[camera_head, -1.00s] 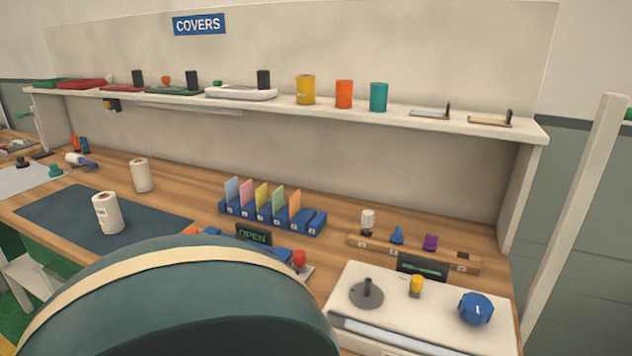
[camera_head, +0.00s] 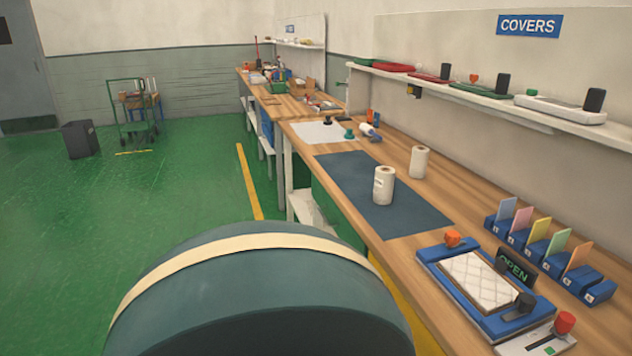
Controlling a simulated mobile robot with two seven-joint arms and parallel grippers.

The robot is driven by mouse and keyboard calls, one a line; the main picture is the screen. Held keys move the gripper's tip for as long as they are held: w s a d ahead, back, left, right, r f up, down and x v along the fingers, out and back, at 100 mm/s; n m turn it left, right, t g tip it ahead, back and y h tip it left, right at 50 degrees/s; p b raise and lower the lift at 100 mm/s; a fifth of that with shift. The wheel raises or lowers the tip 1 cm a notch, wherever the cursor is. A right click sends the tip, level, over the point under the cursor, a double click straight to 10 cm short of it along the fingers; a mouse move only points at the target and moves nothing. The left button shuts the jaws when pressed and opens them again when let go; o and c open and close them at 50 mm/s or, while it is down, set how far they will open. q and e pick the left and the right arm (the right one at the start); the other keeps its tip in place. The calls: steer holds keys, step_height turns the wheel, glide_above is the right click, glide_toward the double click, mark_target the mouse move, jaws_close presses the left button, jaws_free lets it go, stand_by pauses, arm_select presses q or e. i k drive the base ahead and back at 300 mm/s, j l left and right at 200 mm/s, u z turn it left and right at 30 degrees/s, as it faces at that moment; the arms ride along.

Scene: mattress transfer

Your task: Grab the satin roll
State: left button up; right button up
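Two white rolls stand upright on the wooden workbench. The nearer white roll (camera_head: 383,187) has small dark print on its side and stands on a dark blue mat (camera_head: 350,172). The farther white roll (camera_head: 419,162) stands just right of the mat, close to the wall side, with no print that I can make out. I cannot tell which of them is the satin roll. Neither of my grippers is in view.
A large dark green rounded form with a cream band (camera_head: 255,246) fills the bottom centre. A blue tray with a quilted white pad (camera_head: 482,280) and numbered card holders (camera_head: 545,250) lie at right. A shelf (camera_head: 500,103) runs above. Open green floor (camera_head: 150,215) lies left.

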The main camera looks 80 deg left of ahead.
mark_target(383, 188)
steer(key=u, duration=2.05)
steer(key=z, duration=0.5)
steer(key=i+j+z, duration=0.1)
steer(key=z, duration=0.35)
steer(key=j+z, duration=0.25)
steer(key=z, duration=0.2)
steer(key=j+z, duration=0.25)
steer(key=z, duration=0.2)
steer(key=j+z, duration=0.35)
steer(key=j, duration=0.15)
steer(key=k+j+z, duration=0.15)
steer(key=j+z, duration=0.2)
steer(key=k+j+z, duration=0.1)
steer(key=j, duration=0.3)
steer(key=k+j+z, duration=0.15)
steer(key=j, duration=0.2)
steer(key=k+j+z, duration=0.1)
steer(key=j, duration=0.25)
steer(key=k+j, duration=0.3)
steer(key=j, duration=0.2)
steer(key=k+j+z, duration=0.1)
steer(key=k+j, duration=0.2)
steer(key=j, duration=0.15)
